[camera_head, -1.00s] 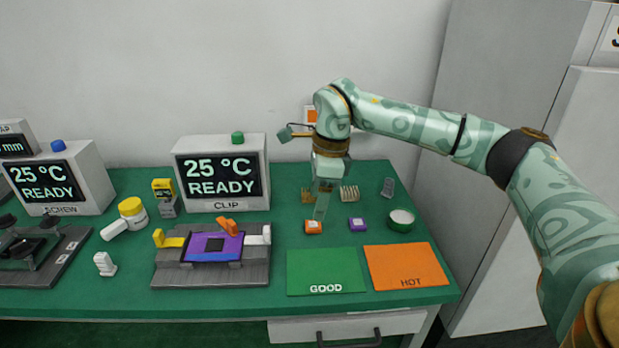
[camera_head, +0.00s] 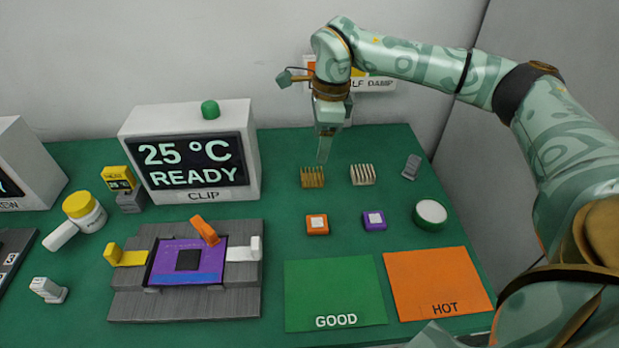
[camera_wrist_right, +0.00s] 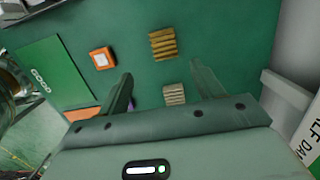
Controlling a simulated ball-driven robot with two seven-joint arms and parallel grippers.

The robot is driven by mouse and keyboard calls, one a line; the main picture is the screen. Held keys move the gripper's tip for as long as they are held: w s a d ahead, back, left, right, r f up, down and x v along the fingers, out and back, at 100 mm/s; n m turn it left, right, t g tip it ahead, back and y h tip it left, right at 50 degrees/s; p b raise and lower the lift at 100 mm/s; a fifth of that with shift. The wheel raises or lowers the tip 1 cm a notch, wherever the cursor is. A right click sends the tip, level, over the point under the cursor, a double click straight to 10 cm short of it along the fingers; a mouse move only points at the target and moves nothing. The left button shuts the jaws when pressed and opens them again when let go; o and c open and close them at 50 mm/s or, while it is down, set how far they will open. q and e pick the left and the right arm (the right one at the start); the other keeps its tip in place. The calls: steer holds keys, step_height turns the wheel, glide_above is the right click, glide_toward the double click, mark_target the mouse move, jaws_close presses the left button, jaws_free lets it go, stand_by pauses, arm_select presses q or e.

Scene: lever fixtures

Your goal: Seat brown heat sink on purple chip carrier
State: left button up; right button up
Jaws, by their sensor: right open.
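The brown heat sink (camera_head: 312,177) is a finned block standing on the green table, right of the clip display. It also shows in the right wrist view (camera_wrist_right: 163,44). My right gripper (camera_head: 324,160) is above it, pointing down, open and empty. In the right wrist view its two fingers (camera_wrist_right: 163,80) are spread apart, with the brown heat sink just beyond them. The purple chip carrier (camera_head: 212,268) lies in a grey fixture at the left, with a black square chip (camera_head: 188,259) on it. An orange lever (camera_head: 206,230) stands tilted up at its back edge. My left gripper is out of view.
A beige heat sink (camera_head: 363,174) stands right of the brown one. Small orange (camera_head: 317,230) and purple (camera_head: 374,226) blocks with pale tops sit in front, beside a round green tub (camera_head: 430,214). Green (camera_head: 334,290) and orange (camera_head: 438,282) mats lie at the front.

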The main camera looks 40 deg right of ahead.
steer(key=b, duration=0.1)
glide_above(312, 173)
steer(key=s, duration=0.1)
steer(key=f, duration=0.4)
steer(key=shift+s+d+f, duration=0.1)
steer(key=shift+d+f, duration=0.15)
steer(key=shift+f, duration=0.1)
steer(key=f+b, duration=0.1)
steer(key=f, duration=0.1)
steer(key=w+f+b, duration=0.1)
steer(key=f+b, duration=0.1)
steer(key=f, duration=0.1)
steer(key=shift+w+a+f, duration=0.1)
steer(key=shift+a+f, duration=0.05)
steer(key=shift+a, duration=0.05)
steer(key=shift+r, duration=0.2)
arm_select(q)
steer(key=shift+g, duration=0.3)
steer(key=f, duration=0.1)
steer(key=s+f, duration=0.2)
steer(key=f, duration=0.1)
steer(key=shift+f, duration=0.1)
arm_select(e)
steer(key=c, duration=1.1)
